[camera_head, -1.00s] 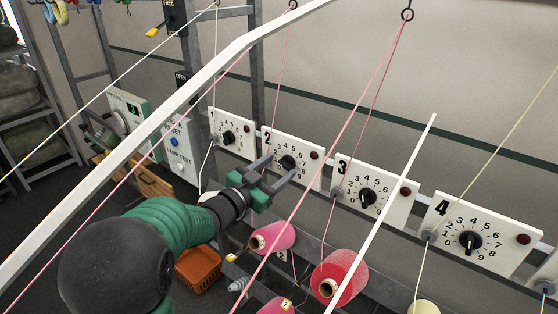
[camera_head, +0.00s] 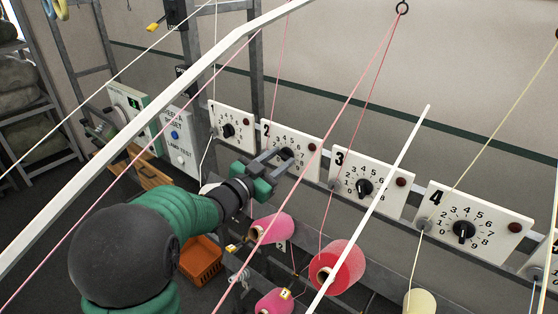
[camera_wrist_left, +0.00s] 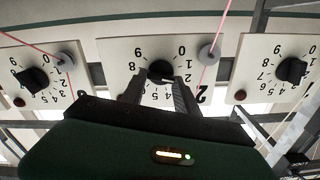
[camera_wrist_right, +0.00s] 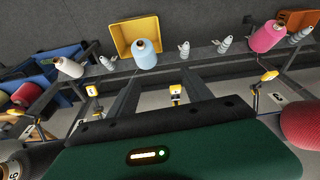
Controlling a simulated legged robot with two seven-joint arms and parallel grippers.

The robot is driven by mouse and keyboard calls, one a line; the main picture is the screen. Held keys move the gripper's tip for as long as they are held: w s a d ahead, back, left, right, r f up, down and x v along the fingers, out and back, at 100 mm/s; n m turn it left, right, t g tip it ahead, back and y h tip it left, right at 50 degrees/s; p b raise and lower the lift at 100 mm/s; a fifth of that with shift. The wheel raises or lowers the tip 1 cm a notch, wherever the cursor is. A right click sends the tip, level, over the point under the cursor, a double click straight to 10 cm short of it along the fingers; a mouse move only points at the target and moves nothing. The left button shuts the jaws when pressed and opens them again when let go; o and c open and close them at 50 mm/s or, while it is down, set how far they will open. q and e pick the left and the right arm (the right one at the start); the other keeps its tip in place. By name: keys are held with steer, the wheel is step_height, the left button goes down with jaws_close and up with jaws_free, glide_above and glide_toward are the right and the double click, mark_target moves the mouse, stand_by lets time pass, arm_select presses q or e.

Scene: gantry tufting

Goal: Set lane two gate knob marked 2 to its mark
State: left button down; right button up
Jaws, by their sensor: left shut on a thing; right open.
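The lane two gate plate (camera_head: 303,149) is white, marked 2, with a dial of numbers around a black knob (camera_head: 286,153). My left gripper (camera_head: 283,160) reaches it from the lower left and is shut on the knob. In the left wrist view the plate (camera_wrist_left: 112,52) appears upside down, and the knob (camera_wrist_left: 160,70) sits between the two fingertips (camera_wrist_left: 160,84). The fingers hide part of the dial, and I cannot read the knob's pointer. My right gripper (camera_wrist_right: 172,88) is open and empty, in view only in the right wrist view, above the spool rack.
Plates marked 3 (camera_head: 388,180) and 4 (camera_head: 490,230) stand to the right, plate 1 (camera_head: 241,120) to the left. Taut pink threads (camera_head: 345,105) and white bars (camera_head: 385,185) cross in front. Pink spools (camera_head: 338,264) stand below, beside an orange basket (camera_head: 203,258).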

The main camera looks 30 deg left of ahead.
arm_select(q)
steer(key=shift+f+b, duration=0.3)
steer(key=shift+b, duration=0.15)
steer(key=shift+d+f+m+b, duration=0.1)
steer(key=shift+f+m+b, duration=0.05)
steer(key=shift+m+b, duration=3)
steer(key=shift+d+f+m+b, duration=0.1)
steer(key=shift+f+m+b, duration=0.05)
steer(key=shift+m+b, duration=3)
steer(key=shift+n+b, duration=0.4)
steer(key=shift+b, duration=0.1)
steer(key=c, duration=0.9)
jaws_free()
steer(key=shift+r, duration=0.15)
steer(key=shift+a+r, duration=0.1)
